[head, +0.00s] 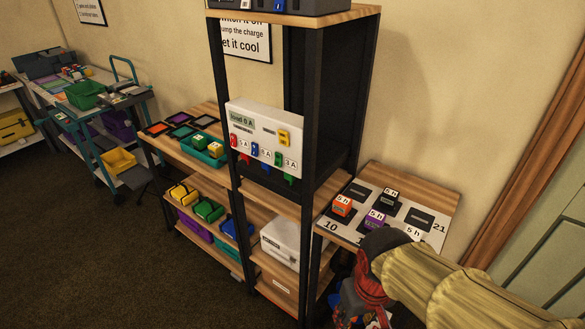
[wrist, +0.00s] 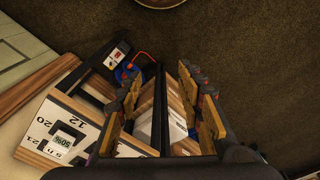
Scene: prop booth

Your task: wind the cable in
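A blue cable reel (wrist: 125,75) shows in the wrist view, left of centre, low beside the shelf unit. A thin orange cable (wrist: 143,56) curves from it. A white box with a red part (wrist: 116,55) sits just beside the reel; I cannot tell whether the cable is joined to it. My gripper (wrist: 161,72) is open, its two fingers wide apart with nothing held. The reel lies just beyond the left finger's tip in the picture, apparently apart from it. In the head view my arm fills the lower right, and I cannot make out the reel there.
A side table (head: 434,196) with a numbered board and several small blocks stands close to my arm. The tall shelf unit (head: 309,110) holds a white load panel (head: 262,138). A teal trolley (head: 82,126) stands at far left. The dark floor (head: 90,250) at left is clear.

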